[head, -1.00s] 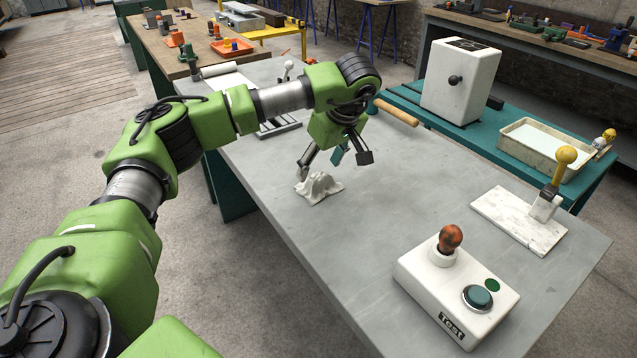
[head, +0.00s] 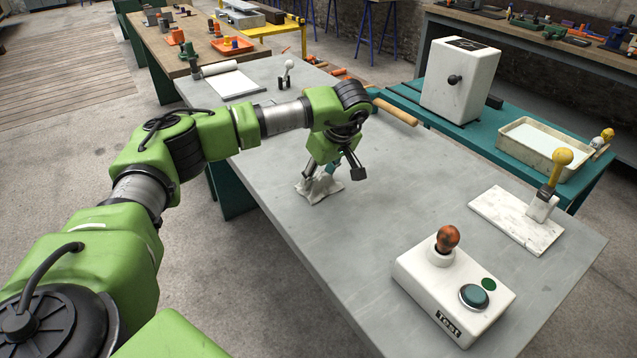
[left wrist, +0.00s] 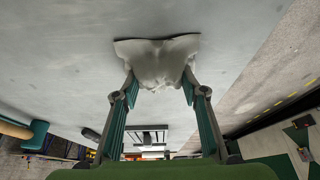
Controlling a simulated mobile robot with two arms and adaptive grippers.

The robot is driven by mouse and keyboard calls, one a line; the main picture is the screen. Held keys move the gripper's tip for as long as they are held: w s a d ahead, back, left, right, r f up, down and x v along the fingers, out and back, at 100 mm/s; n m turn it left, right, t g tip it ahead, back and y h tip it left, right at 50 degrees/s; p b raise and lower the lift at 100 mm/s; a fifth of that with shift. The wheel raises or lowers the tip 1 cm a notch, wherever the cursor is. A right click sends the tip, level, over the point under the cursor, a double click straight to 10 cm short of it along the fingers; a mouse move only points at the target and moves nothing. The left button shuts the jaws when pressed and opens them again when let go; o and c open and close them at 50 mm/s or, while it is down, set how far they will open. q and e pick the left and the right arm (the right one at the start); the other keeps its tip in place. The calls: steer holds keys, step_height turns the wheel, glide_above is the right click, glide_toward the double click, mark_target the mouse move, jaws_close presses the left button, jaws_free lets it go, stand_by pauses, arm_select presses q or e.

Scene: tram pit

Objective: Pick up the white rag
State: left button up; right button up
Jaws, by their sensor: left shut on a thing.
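The white rag (head: 318,190) is a crumpled pale cloth on the grey table, near its left edge. My left gripper (head: 332,172) points down over it, with its fingers at the cloth. In the left wrist view the rag (left wrist: 158,60) is bunched between the two fingertips of my left gripper (left wrist: 160,82), and its wider edge spreads out beyond them. The gripper is shut on the rag. The rag still appears to rest on the tabletop. Part of it is hidden behind the fingers in the head view. My right gripper is not in view.
The grey table (head: 400,220) is bare around the rag. A white test box (head: 455,290) with a button stands at the front right. A wooden roller (head: 396,112) lies behind the gripper.

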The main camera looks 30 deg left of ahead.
mark_target(319, 175)
arm_select(q)
steer(key=shift+r, duration=0.5)
step_height(319, 175, up, 2)
steer(key=shift+r+b, duration=0.25)
steer(key=shift+b, duration=0.05)
steer(key=s+d+r, duration=0.2)
steer(key=s+r, duration=0.1)
steer(key=s, duration=0.1)
steer(key=s+d+r, duration=0.3)
steer(key=s, duration=0.1)
steer(key=s+d+r+b, duration=0.1)
steer(key=s+d+r, duration=0.1)
steer(key=s+r, duration=0.1)
steer(key=shift+s+d+r, duration=0.15)
steer(key=shift+s+r, duration=0.1)
steer(key=shift+s, duration=0.2)
